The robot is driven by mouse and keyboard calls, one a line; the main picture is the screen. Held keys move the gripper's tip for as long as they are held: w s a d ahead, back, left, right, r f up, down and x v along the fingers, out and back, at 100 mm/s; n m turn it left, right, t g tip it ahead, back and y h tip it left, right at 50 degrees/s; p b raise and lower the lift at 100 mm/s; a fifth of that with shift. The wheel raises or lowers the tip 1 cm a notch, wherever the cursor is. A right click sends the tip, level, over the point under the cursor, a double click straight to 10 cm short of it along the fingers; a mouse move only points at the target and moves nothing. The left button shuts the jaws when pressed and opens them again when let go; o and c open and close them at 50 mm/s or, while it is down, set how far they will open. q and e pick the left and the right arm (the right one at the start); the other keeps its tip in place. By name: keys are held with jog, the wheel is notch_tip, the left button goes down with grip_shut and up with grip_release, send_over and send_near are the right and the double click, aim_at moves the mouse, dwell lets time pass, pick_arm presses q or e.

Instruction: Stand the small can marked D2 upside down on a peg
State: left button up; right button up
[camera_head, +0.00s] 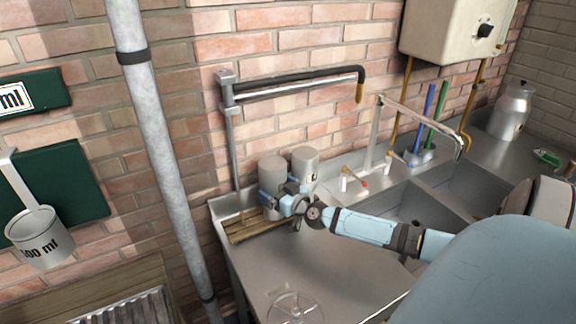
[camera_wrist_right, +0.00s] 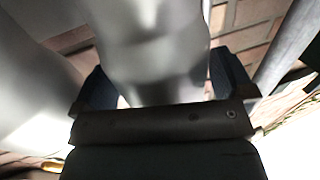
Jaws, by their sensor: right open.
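Two grey metal cans stand at the back left of the steel counter, a nearer one (camera_head: 271,172) and one to its right (camera_head: 305,160). They look upside down; what holds them up is hidden. I cannot read a D2 mark on either. A wooden rack (camera_head: 245,229) lies below them. My right gripper (camera_head: 283,200) is at the nearer can's lower part. In the right wrist view its open jaws (camera_wrist_right: 162,85) have a grey can (camera_wrist_right: 155,40) between them; whether they touch it is unclear. My left gripper is not in view.
A grey pipe (camera_head: 160,130) rises left of the counter. A swivel pipe (camera_head: 295,85) hangs above the cans on the brick wall. Sink basins (camera_head: 395,205) and a tap (camera_head: 375,135) lie to the right. The counter's front (camera_head: 300,265) is mostly clear.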

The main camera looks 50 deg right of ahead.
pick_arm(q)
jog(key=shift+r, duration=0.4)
pick_arm(e)
jog(key=s, duration=1.3)
jog(key=shift+s+r, duration=0.15)
jog(key=shift+s, duration=0.05)
